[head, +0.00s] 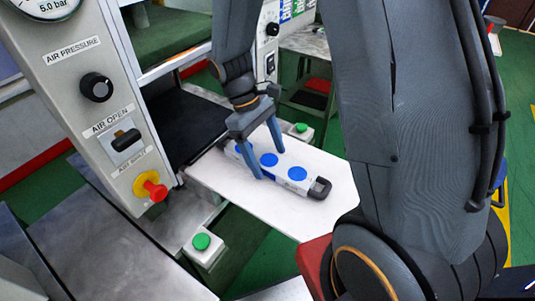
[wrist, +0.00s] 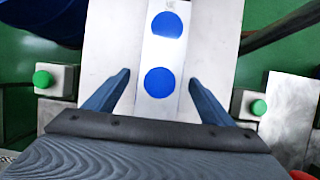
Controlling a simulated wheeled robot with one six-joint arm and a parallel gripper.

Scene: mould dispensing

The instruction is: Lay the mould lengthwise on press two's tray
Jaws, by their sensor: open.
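The mould (head: 283,171) is a white bar with blue discs on top and a dark handle at its right end. It lies flat on the pale tray (head: 325,209) of the press in the head view, running along the tray's length. My gripper (head: 270,164) is open above it, with one finger on each side of the mould. In the wrist view the mould (wrist: 158,107) lies between the two spread fingers, with gaps on both sides, on the pale tray (wrist: 108,50). The mould's left end is partly hidden behind my gripper in the head view.
A control panel (head: 95,75) with a gauge, knob, switch and red button stands at the left. Green buttons on white boxes flank the tray, one at the near side (head: 203,243) and one at the far side (head: 300,130). Green floor shows around the tray.

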